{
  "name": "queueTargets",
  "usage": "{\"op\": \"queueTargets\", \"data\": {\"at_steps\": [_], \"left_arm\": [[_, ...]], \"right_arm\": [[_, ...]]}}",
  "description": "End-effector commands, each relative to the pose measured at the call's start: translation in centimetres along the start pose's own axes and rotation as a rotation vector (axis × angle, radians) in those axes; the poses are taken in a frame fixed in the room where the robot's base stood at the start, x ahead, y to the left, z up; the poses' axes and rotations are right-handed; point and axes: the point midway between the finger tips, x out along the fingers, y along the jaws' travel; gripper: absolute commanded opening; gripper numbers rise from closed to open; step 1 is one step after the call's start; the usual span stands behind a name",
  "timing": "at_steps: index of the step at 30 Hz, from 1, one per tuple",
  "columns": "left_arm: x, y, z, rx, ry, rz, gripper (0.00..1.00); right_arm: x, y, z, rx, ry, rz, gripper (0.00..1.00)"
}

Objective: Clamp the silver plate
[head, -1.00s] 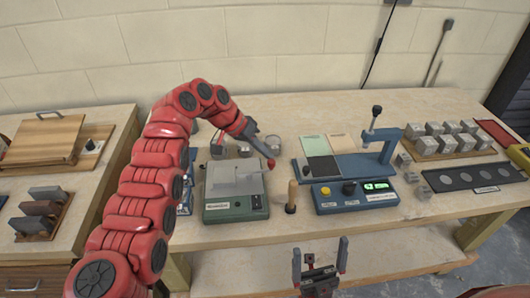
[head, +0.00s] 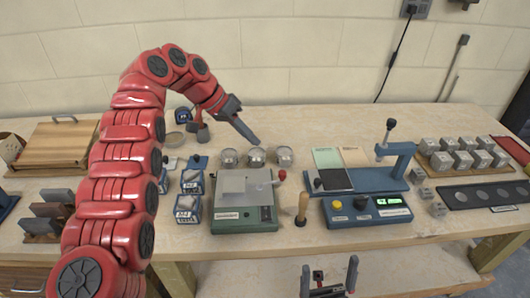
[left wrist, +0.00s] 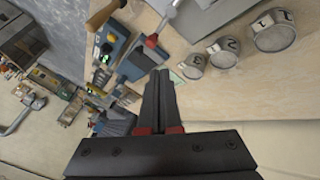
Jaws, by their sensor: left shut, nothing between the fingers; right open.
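The silver plate (head: 240,182) lies flat on top of a green-based device (head: 245,218) on the bench. A lever with a red knob (head: 281,174) is at the device's right rear; the knob also shows in the left wrist view (left wrist: 152,41). My left gripper (head: 255,140) is shut and empty, above and behind the device, apart from the knob. In the left wrist view its fingers (left wrist: 160,80) are together. My right gripper (head: 329,268) is open and empty, low in front of the bench edge. I cannot tell whether the plate is clamped.
Several metal cups, one of them here (head: 256,158), stand behind the device. A wooden-handled tool (head: 302,208) stands at its right, beside a blue device (head: 365,207). Small blue boxes (head: 188,209) stand at its left. Metal cubes (head: 465,155) sit far right.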

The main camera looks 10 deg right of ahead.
Motion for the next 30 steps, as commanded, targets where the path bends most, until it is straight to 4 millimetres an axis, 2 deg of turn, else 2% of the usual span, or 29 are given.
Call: {"op": "queueTargets", "data": {"at_steps": [1, 4, 6, 12, 23, 26, 30], "left_arm": [[-1.5, 0.3, -0.3, 0.000, 0.001, -0.004, 0.00], [-3.1, 0.3, -0.2, -0.002, 0.000, 0.001, 0.00], [-4.3, 0.3, -0.3, 0.000, 0.001, -0.001, 0.00], [-5.5, 0.0, -0.1, 0.000, 0.001, -0.002, 0.00], [-5.6, 0.0, -0.1, 0.000, 0.000, -0.002, 0.00], [-6.5, 0.5, -0.6, 0.000, 0.000, -0.002, 0.00], [-8.9, 1.7, -1.8, 0.000, 0.001, -0.002, 0.00]], "right_arm": [[0.8, 0.0, -0.1, 0.000, 0.000, 0.000, 1.00], [1.4, 0.1, -0.2, 0.000, 0.000, 0.000, 1.00], [2.5, 0.1, -0.4, 0.000, 0.000, 0.000, 1.00], [3.2, 0.2, -0.6, 0.000, 0.000, 0.000, 1.00], [3.3, 0.2, -0.6, 0.000, 0.000, 0.000, 1.00], [4.4, 0.2, -0.7, 0.000, 0.000, 0.000, 1.00], [7.3, 0.4, -1.2, 0.000, 0.000, 0.000, 1.00]]}}
